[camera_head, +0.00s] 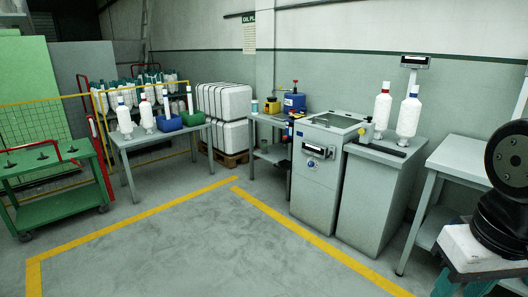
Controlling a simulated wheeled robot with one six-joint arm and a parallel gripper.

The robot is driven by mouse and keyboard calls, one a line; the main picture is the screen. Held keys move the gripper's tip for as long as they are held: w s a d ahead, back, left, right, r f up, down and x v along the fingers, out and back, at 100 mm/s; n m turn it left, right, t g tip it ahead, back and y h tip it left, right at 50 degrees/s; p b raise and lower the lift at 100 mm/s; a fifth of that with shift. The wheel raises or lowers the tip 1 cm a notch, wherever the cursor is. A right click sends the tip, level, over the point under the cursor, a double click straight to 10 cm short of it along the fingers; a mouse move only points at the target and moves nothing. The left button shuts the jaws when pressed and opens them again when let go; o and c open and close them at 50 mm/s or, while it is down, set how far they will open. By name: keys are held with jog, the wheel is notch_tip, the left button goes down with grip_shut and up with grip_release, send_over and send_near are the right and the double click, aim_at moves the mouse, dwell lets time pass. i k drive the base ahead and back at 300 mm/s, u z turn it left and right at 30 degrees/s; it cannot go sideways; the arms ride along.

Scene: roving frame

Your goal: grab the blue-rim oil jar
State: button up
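A white jar with a blue rim (409,116) stands upright on the grey cabinet at the right. A white jar with a red rim (381,112) stands close to its left. Another white jar with a blue rim (124,119) stands on the grey table at the left, beside a second red-rimmed jar (147,115). Dark parts of my arm show at the right edge, well apart from all the jars.
A grey machine (315,180) and a grey cabinet (375,205) stand against the wall. A grey table (452,158) is right of them. Blue and green bins (191,119) sit on the left table (135,140). The yellow-lined floor (180,255) is clear.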

aim_at(304, 110)
jog(key=u, duration=0.6)
jog(key=i, duration=2.05)
jog(key=u, duration=0.45)
jog(key=i, duration=1.95)
jog(key=z, duration=0.25)
jog(key=i, duration=1.45)
jog(key=z, duration=1.25)
jog(key=i, duration=0.95)
jog(key=z, duration=1.4)
jog(key=i, duration=0.6)
jog(key=z, duration=0.25)
